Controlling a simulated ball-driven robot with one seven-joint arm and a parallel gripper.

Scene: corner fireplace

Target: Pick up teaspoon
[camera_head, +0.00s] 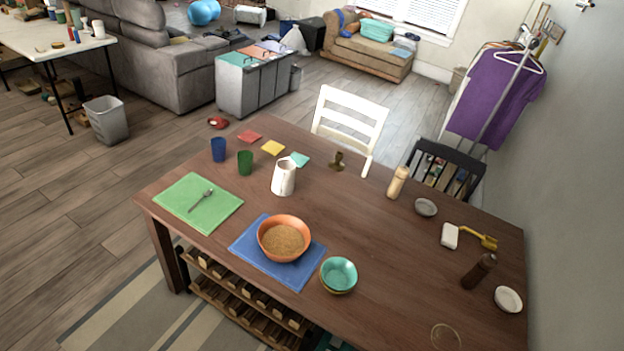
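A small dark metal utensil (201,200) lies on the green placemat (222,216) at the left end of the wooden table (345,235). It is too small to tell whether it is a teaspoon or a fork. No other clear teaspoon shows. My gripper is not in view, and nothing held by it shows.
An orange bowl (264,236) of brown grain stands on a blue placemat (300,277). Nearby are a teal bowl (338,273), a white pitcher (284,177), a blue cup (218,150) and a green cup (245,162). Chairs (349,125) stand behind the table. Floor (70,215) is clear at left.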

